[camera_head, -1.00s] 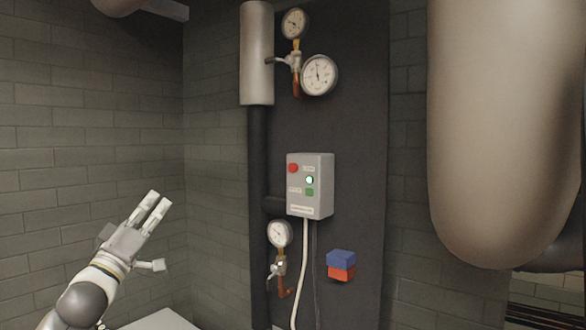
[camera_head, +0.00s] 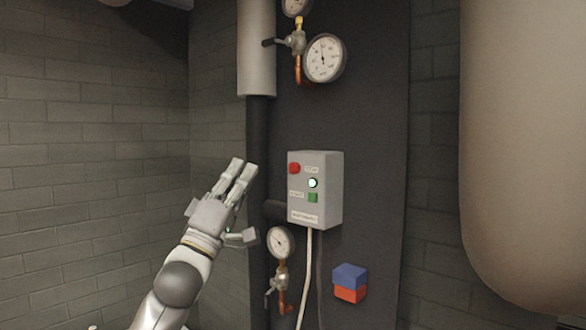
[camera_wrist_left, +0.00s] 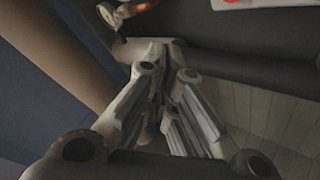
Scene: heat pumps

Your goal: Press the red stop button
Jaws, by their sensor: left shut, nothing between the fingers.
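The red stop button (camera_head: 294,168) is at the upper left of a grey control box (camera_head: 326,190) on the dark panel. A lit white-green lamp (camera_head: 313,183) and a green button (camera_head: 313,197) sit below and to its right. My left gripper (camera_head: 242,168) is to the left of the box in the head view, fingers pointing up, apart from the button. It is shut and empty. In the left wrist view its fingers (camera_wrist_left: 165,95) fill the middle, and a red round part (camera_wrist_left: 232,1) on a pale surface is cut off at the top edge. My right gripper is not in view.
A gauge with a valve (camera_head: 281,242) sits below the box, near my left gripper. A dark vertical pipe (camera_head: 258,150) runs behind the gripper. A white cable (camera_head: 307,270) hangs from the box. A blue and red block (camera_head: 349,283) is at lower right. A large tank (camera_head: 525,150) is at right.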

